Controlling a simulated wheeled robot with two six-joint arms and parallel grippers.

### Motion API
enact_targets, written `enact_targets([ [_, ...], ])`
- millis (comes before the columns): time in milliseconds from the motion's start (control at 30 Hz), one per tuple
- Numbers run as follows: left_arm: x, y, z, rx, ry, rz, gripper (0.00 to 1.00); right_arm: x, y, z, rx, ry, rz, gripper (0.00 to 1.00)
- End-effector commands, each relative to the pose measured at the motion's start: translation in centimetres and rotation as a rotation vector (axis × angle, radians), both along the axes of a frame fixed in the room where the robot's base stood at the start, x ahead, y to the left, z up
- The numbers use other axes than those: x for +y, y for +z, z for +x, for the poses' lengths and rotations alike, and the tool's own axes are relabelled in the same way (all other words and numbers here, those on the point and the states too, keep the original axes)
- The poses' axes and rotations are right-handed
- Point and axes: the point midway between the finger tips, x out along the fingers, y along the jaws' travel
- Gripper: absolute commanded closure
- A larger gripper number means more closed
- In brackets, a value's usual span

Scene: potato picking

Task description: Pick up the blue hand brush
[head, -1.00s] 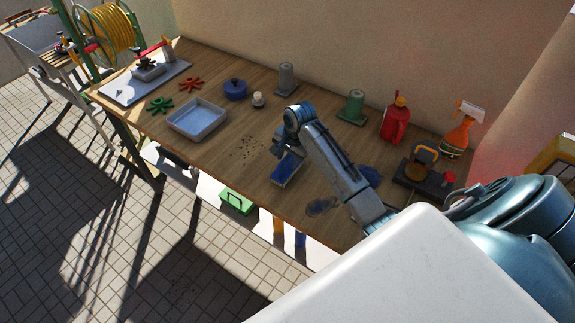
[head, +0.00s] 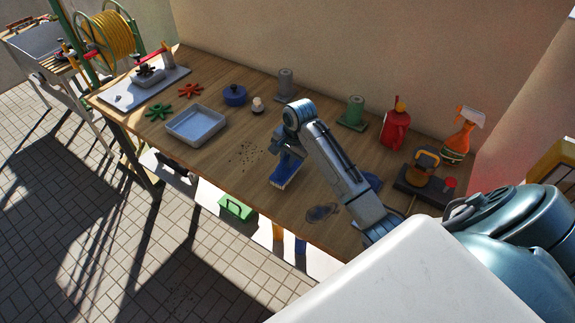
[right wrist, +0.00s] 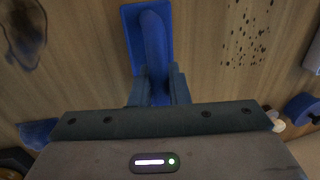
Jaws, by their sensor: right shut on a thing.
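The blue hand brush (head: 284,172) is near the front edge of the wooden table in the head view, its bristles showing along its lower side. My right gripper (head: 277,148) is above its far end and shut on it. In the right wrist view the brush (right wrist: 151,45) runs up from between the two fingers (right wrist: 155,88), which close on its handle. I cannot tell clearly whether the brush touches the table. My left gripper is not in view.
Dark crumbs (head: 243,154) lie left of the brush. A light tray (head: 196,126) stands farther left. A dark stain (head: 321,212) is at the front right.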

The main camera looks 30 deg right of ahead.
Motion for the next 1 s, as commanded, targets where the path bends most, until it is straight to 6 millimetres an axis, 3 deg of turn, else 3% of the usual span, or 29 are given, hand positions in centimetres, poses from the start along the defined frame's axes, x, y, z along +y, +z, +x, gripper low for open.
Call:
enact_targets([
  [67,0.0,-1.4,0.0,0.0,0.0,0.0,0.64,-0.1,1.0,0.1,-0.006,0.001,-0.002,1.0],
  [500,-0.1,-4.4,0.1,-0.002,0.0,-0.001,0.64,5.9,2.0,-8.9,-0.002,0.002,0.003,1.0],
  [700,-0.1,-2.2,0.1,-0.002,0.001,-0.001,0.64,7.9,3.0,-12.0,0.001,0.001,0.003,1.0],
  [1000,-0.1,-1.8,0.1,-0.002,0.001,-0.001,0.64,8.8,2.8,-13.4,0.0,0.0,0.0,1.0],
])
